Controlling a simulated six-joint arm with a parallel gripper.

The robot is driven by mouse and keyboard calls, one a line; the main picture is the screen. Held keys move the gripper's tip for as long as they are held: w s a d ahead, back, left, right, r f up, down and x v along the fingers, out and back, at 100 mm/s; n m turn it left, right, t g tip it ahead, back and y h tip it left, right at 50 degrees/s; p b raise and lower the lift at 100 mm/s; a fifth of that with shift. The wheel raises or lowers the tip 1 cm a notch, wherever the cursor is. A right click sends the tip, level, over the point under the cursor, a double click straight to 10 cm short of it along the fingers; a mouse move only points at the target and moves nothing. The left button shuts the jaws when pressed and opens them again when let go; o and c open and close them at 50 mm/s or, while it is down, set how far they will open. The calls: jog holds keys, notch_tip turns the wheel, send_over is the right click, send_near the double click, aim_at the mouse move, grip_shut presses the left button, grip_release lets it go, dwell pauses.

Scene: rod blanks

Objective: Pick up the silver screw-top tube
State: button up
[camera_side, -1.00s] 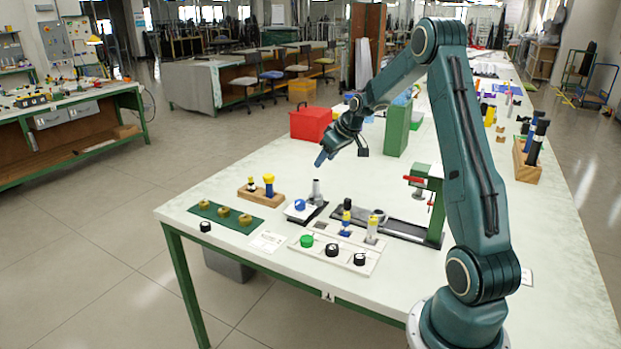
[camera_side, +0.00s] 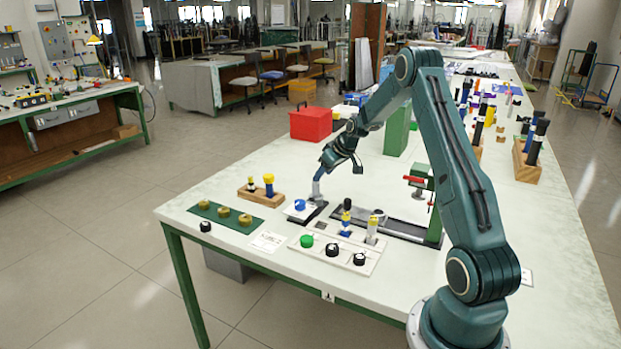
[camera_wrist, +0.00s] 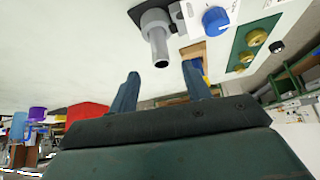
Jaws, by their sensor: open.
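The silver screw-top tube (camera_side: 316,192) stands upright in a dark base (camera_side: 320,212) on the workbench in the side view. In the wrist view the grey tube (camera_wrist: 156,38) points toward my fingers, its round end near the gap between the fingertips. My gripper (camera_side: 317,179) is open and just over the tube's top in the side view. In the wrist view my gripper (camera_wrist: 162,70) has one blue finger on each side of the tube's end, with nothing clamped. The tube's top is partly hidden by the fingers in the side view.
A blue knob (camera_side: 299,204) on a white plate stands close left of the tube. A white tray (camera_side: 318,259) with caps and tubes is in front. A green mat (camera_side: 213,218) with brass rings lies left. A red-handled green fixture (camera_side: 434,205) stands right.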

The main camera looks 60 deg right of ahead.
aim_at(314, 186)
jog(key=shift+x, duration=1.65)
jog(key=shift+x, duration=2.6)
jog(key=shift+r, duration=0.1)
grip_shut()
